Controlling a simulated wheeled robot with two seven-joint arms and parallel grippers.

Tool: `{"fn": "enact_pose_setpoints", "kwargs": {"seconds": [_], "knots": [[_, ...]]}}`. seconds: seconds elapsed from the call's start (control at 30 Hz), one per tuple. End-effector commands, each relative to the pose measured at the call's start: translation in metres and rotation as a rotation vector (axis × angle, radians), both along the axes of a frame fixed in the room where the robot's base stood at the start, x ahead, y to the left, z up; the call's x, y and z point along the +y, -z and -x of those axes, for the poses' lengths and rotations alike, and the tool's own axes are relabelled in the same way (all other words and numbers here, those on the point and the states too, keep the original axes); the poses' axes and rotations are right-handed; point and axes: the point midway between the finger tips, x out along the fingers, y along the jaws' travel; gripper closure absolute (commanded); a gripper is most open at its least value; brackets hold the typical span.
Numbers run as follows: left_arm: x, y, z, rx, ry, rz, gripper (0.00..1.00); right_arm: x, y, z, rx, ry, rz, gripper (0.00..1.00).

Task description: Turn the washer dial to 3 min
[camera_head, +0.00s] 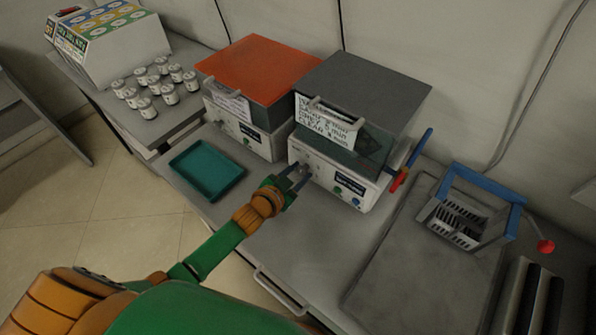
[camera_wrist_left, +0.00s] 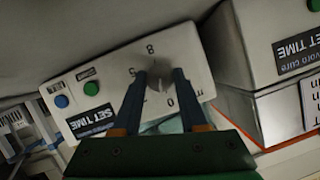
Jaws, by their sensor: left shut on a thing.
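The washer (camera_head: 372,92) is the white box with a dark grey lid, right of the orange-lidded box. Its dial (camera_wrist_left: 159,80) is on the front panel, with printed numbers around it, among them 8, 5 and 0, upside down in the left wrist view. My left gripper (camera_head: 297,178) reaches the dial from the front. Its two fingers (camera_wrist_left: 165,82) are shut on the dial, one on each side. The fingers partly hide the dial and some numbers, so I cannot read its setting. My right gripper is not in view.
The orange-lidded box (camera_head: 262,68) stands just left of the washer. A teal tray (camera_head: 208,170) lies in front of it. A blue-handled rack (camera_head: 478,205) and a grey mat (camera_head: 400,270) are at right. Several small jars (camera_head: 149,108) stand at the back left.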

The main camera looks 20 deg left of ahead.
Motion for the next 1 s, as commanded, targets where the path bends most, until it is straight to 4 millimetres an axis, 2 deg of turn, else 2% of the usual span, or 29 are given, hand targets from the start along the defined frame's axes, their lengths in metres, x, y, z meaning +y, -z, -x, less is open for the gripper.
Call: {"fn": "enact_pose_setpoints", "kwargs": {"seconds": [0.27,0.6,1.0], "knots": [[-0.002,0.004,0.001,-0.088,-0.002,-0.241,1.00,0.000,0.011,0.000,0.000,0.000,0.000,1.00],[-0.003,0.006,0.001,-0.187,-0.002,-0.510,1.00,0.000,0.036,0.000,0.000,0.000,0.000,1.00],[-0.003,0.004,0.001,-0.252,-0.001,-0.687,1.00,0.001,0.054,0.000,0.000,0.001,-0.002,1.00]]}}
